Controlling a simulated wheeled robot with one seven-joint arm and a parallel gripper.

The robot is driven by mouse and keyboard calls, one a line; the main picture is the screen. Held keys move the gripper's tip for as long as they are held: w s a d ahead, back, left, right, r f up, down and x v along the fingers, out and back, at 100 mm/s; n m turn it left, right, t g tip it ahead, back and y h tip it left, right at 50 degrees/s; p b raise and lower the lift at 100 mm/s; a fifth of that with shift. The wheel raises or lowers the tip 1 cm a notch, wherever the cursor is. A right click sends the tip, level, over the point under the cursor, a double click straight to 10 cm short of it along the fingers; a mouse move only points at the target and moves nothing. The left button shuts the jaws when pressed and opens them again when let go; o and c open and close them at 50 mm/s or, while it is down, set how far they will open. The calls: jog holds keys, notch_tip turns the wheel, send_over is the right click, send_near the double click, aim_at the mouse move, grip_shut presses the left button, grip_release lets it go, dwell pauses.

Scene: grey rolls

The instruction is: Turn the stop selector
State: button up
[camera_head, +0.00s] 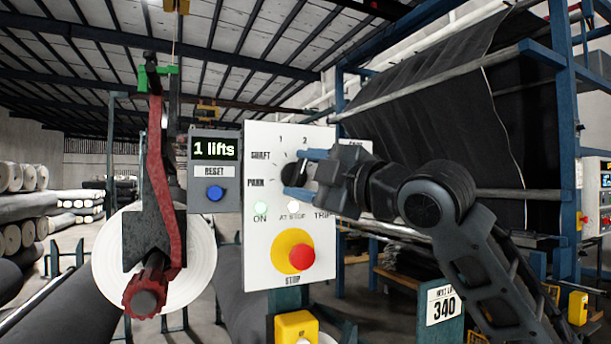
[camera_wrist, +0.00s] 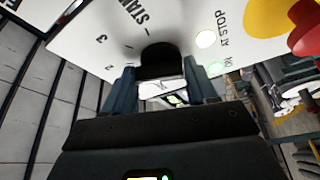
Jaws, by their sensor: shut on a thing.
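The stop selector (camera_head: 289,174) is a black round knob on a white panel (camera_head: 262,145), with the marks PARK, SHAFT, 1 and 2 showing around its left and upper side. My gripper (camera_head: 306,173) comes from the right, and its two blue-grey fingers are shut on the knob, one above and one below. In the wrist view the black knob (camera_wrist: 160,60) sits between the fingertips of my gripper (camera_wrist: 161,86), and the marks 2, 3 and part of a word starting STAN show. My gripper hides the right side of the dial in the head view. I cannot tell which mark the knob points to.
Below the selector are a green ON lamp (camera_head: 261,208), a pale AT STOP lamp (camera_head: 293,207) and a red stop button (camera_head: 302,257) on yellow. A blue rack (camera_head: 563,130) stands at right.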

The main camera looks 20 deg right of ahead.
jog(key=shift+m, duration=0.3)
jog(key=m+b, duration=0.1)
jog(key=m+t, duration=0.1)
jog(key=m, duration=0.1)
jog(key=shift+f+t+h+b, duration=0.2)
jog(key=shift+t+h+b, duration=0.1)
jog(key=shift+b, duration=0.1)
jog(key=m, duration=0.2)
jog(key=m+t+h, duration=0.1)
jog(key=m, duration=0.1)
jog(key=shift+m+h, duration=0.3)
jog(key=shift+m, duration=0.1)
jog(key=m+h, duration=0.1)
jog(key=m, duration=0.2)
jog(key=m+t+h, duration=0.1)
jog(key=m, duration=0.2)
jog(key=shift+a+m+t+h+p, duration=0.1)
jog(key=shift+m+t+h+p, duration=0.2)
jog(key=shift+h+p, duration=0.1)
jog(key=shift+f+m+h+p, duration=0.1)
jog(key=shift+m+h+p, duration=0.1)
jog(key=shift+m+h, duration=1.05)
jog(key=shift+f+m+h+p, duration=0.15)
jog(key=shift+m+h, duration=0.4)
jog(key=shift+m, duration=1.4)
jog(key=o, duration=1)
jog(key=shift+b+v, duration=0.95)
jog(key=shift+v, duration=2.9)
